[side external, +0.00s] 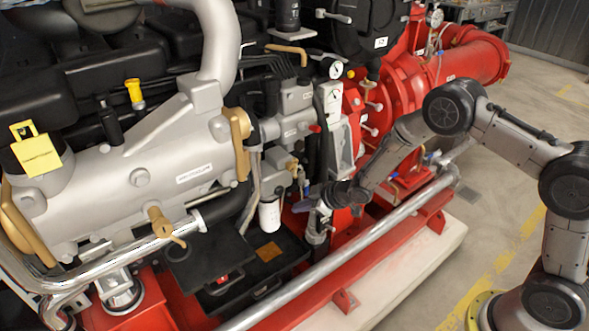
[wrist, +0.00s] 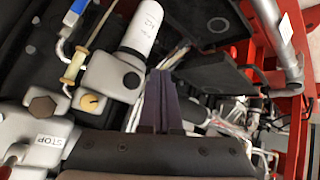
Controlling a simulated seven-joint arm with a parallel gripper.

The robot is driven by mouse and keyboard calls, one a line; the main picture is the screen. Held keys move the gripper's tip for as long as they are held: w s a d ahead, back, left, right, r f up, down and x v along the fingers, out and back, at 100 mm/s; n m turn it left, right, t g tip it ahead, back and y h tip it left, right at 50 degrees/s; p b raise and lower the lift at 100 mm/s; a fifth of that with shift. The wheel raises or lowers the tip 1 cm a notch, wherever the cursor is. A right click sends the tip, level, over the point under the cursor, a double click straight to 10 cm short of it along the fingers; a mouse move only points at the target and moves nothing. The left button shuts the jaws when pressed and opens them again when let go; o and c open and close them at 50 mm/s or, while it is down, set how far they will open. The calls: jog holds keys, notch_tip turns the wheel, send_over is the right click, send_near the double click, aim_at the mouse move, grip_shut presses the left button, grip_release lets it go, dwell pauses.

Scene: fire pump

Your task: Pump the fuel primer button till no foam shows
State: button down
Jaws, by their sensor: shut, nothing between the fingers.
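My gripper (side external: 304,204) is in the middle of the side view, right of the white filter canister (side external: 269,214). In the wrist view its dark fingers (wrist: 161,74) are together, with nothing between them. The canister (wrist: 142,30) hangs from a grey filter head (wrist: 108,72) just left of the fingers. A dark round cap (wrist: 131,80), perhaps the primer button, is on that head; the fingertips appear apart from it. A yellow-faced round fitting (wrist: 89,102) is beside it. I cannot make out any foam.
A grey rail (side external: 345,255) runs along the front of the red base, close to my arm. Black trays (side external: 262,262) lie below the canister. Hoses and a grey block marked STOP (wrist: 45,142) crowd the left of the wrist view. The floor at right is open.

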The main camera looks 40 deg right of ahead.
aim_at(279, 191)
jog(key=shift+s, duration=1.95)
jog(key=shift+w, duration=0.1)
jog(key=w, duration=0.8)
jog(key=shift+w, duration=0.35)
jog(key=shift+w, duration=0.2)
dwell(0.8)
jog(key=shift+w, duration=0.2)
